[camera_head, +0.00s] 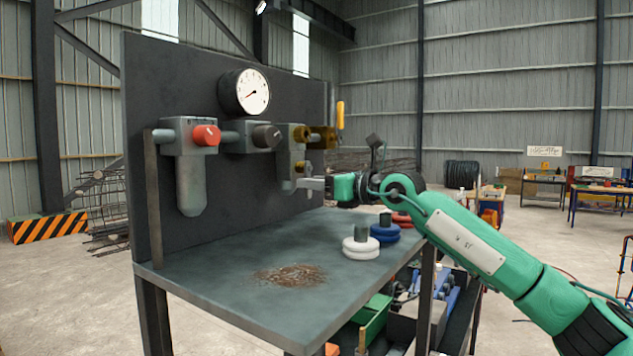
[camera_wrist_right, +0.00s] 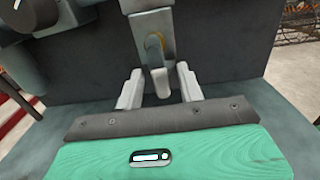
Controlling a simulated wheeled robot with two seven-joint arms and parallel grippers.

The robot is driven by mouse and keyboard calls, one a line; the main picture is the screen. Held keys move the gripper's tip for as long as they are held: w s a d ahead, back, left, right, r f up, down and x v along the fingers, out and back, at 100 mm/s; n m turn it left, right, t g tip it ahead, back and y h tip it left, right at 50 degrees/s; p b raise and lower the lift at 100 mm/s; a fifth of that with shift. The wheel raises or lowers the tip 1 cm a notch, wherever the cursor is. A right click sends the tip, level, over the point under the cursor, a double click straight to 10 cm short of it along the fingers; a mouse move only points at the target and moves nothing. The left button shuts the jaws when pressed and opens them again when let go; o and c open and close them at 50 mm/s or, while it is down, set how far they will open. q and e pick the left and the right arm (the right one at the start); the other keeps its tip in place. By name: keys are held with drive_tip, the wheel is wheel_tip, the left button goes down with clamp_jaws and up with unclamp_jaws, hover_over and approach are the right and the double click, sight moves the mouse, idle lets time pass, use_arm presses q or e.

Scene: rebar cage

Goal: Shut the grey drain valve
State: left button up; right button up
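The grey drain valve shows in the right wrist view as a small grey lever (camera_wrist_right: 160,82) hanging below a grey body with a brass-coloured ring (camera_wrist_right: 155,42). In the head view the valve area (camera_head: 303,168) is small, on the panel's right part, and its handle is hard to make out. My right gripper (camera_head: 308,184) reaches in from the right at this spot. In the right wrist view my right gripper (camera_wrist_right: 160,71) is open, one finger on each side of the lever, with gaps visible on both sides. My left gripper is not in view.
The dark panel (camera_head: 240,185) carries a gauge (camera_head: 252,92), a red knob (camera_head: 206,135), a dark grey knob (camera_head: 267,135) and brass fittings (camera_head: 300,133). White (camera_head: 361,248) and blue (camera_head: 385,233) ringed items stand on the bench (camera_head: 230,310) below my right arm. Brown debris (camera_head: 290,275) lies on it.

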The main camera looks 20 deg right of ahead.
clamp_jaws()
drive_tip(key=m+b, duration=0.3)
drive_tip(key=b, duration=0.1)
drive_tip(key=s+a+m+b, duration=0.1)
drive_tip(key=m+b, duration=0.2)
drive_tip(key=b, duration=0.1)
drive_tip(key=m+b, duration=0.3)
drive_tip(key=b, duration=0.1)
drive_tip(key=shift+s+a+r, duration=0.25)
drive_tip(key=shift+a+r, duration=0.1)
drive_tip(key=shift+s+a+r+m+b, duration=0.1)
drive_tip(key=shift+r+m+b, duration=0.3)
drive_tip(key=shift+m+b, duration=0.85)
drive_tip(key=shift+s+a+r+m+b, duration=0.1)
drive_tip(key=shift+r+m+b, duration=0.45)
drive_tip(key=shift+m, duration=1.2)
drive_tip(key=shift+s+a+r+m+b, duration=0.1)
drive_tip(key=shift+r+m+b, duration=0.15)
drive_tip(key=shift+m+b, duration=1.05)
drive_tip(key=shift+m, duration=0.3)
drive_tip(key=shift+r, duration=0.1)
unclamp_jaws()
drive_tip(key=shift+w, duration=0.1)
